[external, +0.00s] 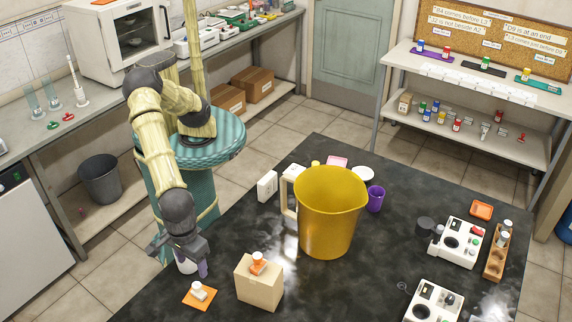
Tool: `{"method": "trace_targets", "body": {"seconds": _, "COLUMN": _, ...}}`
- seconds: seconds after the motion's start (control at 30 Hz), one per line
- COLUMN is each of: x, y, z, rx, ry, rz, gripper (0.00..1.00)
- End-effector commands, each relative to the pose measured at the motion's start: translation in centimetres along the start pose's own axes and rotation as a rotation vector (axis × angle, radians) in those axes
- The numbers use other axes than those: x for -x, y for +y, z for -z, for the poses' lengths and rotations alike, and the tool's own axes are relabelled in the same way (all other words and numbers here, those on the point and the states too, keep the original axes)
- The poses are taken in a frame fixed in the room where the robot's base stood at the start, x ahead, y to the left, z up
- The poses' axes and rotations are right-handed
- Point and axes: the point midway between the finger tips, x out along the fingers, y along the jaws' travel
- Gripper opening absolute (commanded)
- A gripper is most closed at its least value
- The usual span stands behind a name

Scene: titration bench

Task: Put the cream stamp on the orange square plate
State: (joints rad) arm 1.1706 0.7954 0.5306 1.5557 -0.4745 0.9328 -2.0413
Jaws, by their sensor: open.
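A small cream stamp-like piece with a knob (198,288) stands on a flat orange square plate (198,302) at the front left of the dark table. A second piece, with a white knob and orange base (258,263), sits on top of a tan box (260,288) to the right of the plate. Which of the two is the task's cream stamp is hard to tell at this size. My gripper (190,258) is open, pointing down at the table's left edge, behind and left of the orange plate. It is apart from both pieces. Its fingertips are partly hidden.
White devices (458,242), a wooden rack (496,252) and an orange square dish (481,209) are at the right. Table between jug and devices is clear.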

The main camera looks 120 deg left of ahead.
Motion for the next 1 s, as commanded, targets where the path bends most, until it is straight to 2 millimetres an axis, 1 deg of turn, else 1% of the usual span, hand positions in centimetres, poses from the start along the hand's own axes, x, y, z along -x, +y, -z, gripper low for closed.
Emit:
{"method": "trace_targets", "body": {"seconds": 0.77, "x": 0.1, "y": 0.1, "z": 0.2, "rx": -0.002, "ry": 0.0, "rz": 0.0, "gripper": 0.61}}
{"method": "trace_targets", "body": {"seconds": 0.87, "x": 0.4, "y": 0.8, "z": 1.6, "rx": -0.024, "ry": -0.004, "rz": 0.001, "gripper": 0.61}}
{"method": "trace_targets", "body": {"seconds": 0.97, "x": 1.1, "y": 2.0, "z": 4.8, "rx": -0.085, "ry": -0.016, "rz": 0.0, "gripper": 0.61}}
{"method": "trace_targets", "body": {"seconds": 1.0, "x": 1.4, "y": 2.6, "z": 6.5, "rx": -0.124, "ry": -0.021, "rz": -0.002, "gripper": 0.61}}
